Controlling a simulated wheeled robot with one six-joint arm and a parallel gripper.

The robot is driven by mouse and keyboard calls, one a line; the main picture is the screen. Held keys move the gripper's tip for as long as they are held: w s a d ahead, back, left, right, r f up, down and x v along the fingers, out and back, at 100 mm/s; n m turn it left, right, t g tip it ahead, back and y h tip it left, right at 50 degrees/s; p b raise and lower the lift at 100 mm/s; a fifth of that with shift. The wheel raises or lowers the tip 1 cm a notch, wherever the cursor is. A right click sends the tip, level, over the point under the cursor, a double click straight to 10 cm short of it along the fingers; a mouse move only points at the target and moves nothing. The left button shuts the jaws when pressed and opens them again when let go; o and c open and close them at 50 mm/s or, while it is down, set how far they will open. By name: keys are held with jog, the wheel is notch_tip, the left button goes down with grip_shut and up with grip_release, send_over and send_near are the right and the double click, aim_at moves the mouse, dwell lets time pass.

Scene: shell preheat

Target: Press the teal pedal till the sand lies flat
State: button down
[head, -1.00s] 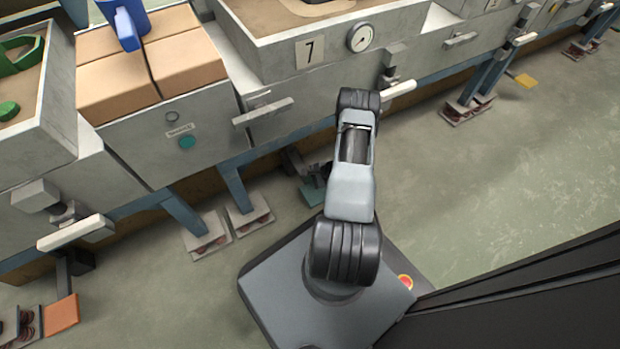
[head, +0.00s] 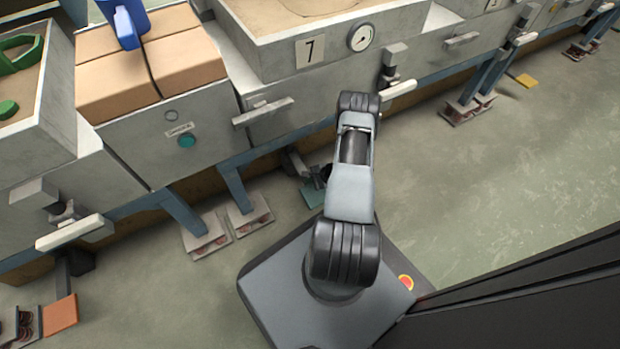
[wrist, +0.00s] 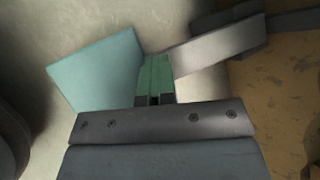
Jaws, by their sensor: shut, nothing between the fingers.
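The teal pedal (head: 313,196) is low beneath the number 7 box, partly hidden by my arm in the head view. In the wrist view the teal pedal (wrist: 95,75) is a flat plate left of the fingers, beside a grey metal bar (wrist: 220,48). My gripper (wrist: 155,62) is shut and empty, its green fingers together at the pedal's right edge, by the bar; I cannot tell whether they touch it. The sand (head: 305,8) in the number 7 box shows only a faint curved outline; its far part is cut off by the frame.
A round gauge (head: 361,37) and white-handled levers (head: 398,90) are on the box front. An orange pedal (head: 61,314) is at the lower left and a yellow pedal (head: 526,80) at the far right. Blue legs stand on footplates (head: 249,215). Open floor (head: 500,190) lies right.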

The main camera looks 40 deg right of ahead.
jog(key=shift+s+a+f, duration=0.1)
jog(key=shift+s+f, duration=0.15)
jog(key=shift+f, duration=0.3)
jog(key=shift+r, duration=0.2)
jog(key=shift+w+r+p, duration=0.1)
jog(key=shift+r+p, duration=1.7)
jog(key=shift+r, duration=0.6)
jog(key=shift+w+r, duration=0.1)
jog(key=shift+r, duration=0.3)
jog(key=shift+r, duration=0.1)
jog(key=r+p, duration=0.1)
jog(key=r, duration=0.1)
jog(key=r+p, duration=0.2)
jog(key=r, duration=0.1)
jog(key=shift+w+p, duration=0.2)
jog(key=shift+p, duration=0.1)
jog(key=shift+f, duration=0.1)
